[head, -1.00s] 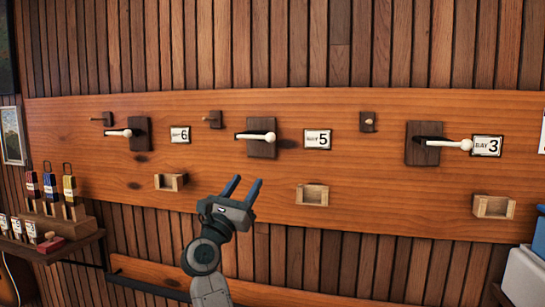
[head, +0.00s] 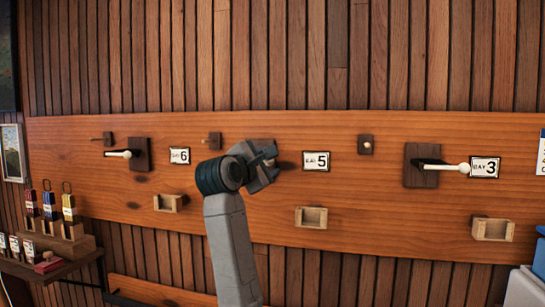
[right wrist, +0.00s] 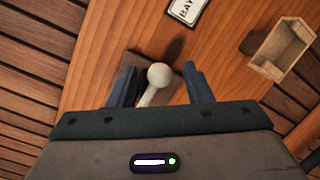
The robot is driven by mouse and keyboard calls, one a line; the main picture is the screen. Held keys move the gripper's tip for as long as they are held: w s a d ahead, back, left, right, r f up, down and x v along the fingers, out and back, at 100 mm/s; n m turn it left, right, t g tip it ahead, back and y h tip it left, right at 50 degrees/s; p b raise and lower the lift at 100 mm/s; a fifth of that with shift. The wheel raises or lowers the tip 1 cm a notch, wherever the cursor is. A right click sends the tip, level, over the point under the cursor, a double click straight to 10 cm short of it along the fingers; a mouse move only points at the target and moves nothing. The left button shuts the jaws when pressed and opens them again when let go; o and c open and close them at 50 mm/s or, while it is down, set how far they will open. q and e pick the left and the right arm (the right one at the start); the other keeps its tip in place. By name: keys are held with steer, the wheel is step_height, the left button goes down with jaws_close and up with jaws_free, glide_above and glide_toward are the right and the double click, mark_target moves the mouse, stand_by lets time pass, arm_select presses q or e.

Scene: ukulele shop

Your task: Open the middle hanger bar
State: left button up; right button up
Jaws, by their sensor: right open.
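The middle hanger bar is at the bay 5 sign (head: 316,161). In the head view my right gripper (head: 268,160) is in front of it and hides most of it. In the right wrist view the bar, pale with a round white knob (right wrist: 159,75), stands between the two fingers of my right gripper (right wrist: 161,86). The gripper is open, with a finger on either side of the bar and a gap to the right finger. The bar's dark wooden mount (right wrist: 133,65) is partly hidden behind the left finger. My left gripper is not in view.
Similar bars stick out by the bay 6 sign (head: 179,156) and the bay 3 sign (head: 484,167). Small wooden boxes, one at the middle (head: 311,218), and pegs (head: 366,145) are fixed to the orange board (head: 400,225). A shelf (head: 60,262) with coloured items is at lower left.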

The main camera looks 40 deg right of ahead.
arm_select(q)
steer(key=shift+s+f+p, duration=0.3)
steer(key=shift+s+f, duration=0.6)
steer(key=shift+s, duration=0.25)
arm_select(e)
steer(key=shift+x, duration=1.7)
steer(key=shift+a, duration=0.1)
jaws_close()
